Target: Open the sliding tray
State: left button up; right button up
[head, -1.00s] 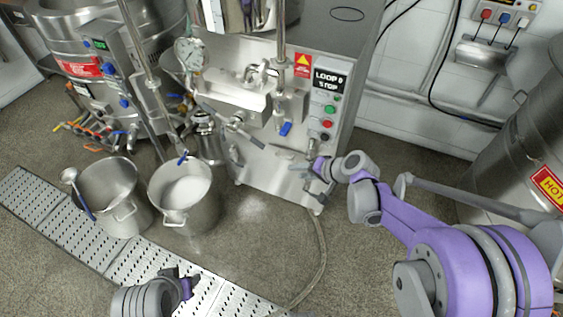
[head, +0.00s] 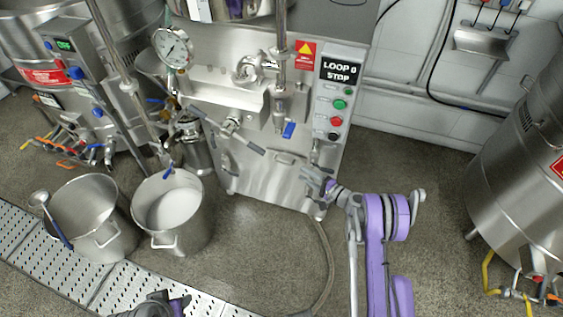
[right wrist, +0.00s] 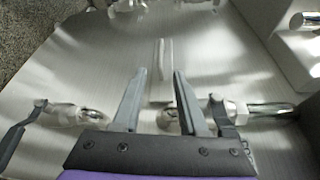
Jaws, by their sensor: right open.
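The colloid mill's steel front (head: 270,185) has a small pale bar handle (head: 288,158) low on it, which seems to belong to the sliding tray; the tray's outline is hard to make out and it looks flush. My right gripper (head: 309,180) is close in front of this face, just right of and below the handle. In the right wrist view the open fingers (right wrist: 160,108) point at the handle (right wrist: 163,68), which lies ahead between the fingertips; no contact shows. My left gripper (head: 178,302) is at the bottom edge, partly cut off, its jaws unclear.
A blue-handled valve (head: 289,130) and a button panel (head: 335,112) are above my right gripper. Lever rods (head: 232,132) stick out to the left. Two steel pots (head: 172,212) stand on the floor at left. A hose (head: 325,255) runs along the floor below.

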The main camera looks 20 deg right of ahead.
aim_at(285, 163)
jog(key=b+x, duration=0.1)
jog(key=x, duration=0.9)
jog(key=shift+w+a, duration=0.1)
jog(key=shift+c, duration=0.2)
grip_shut()
dwell(1.0)
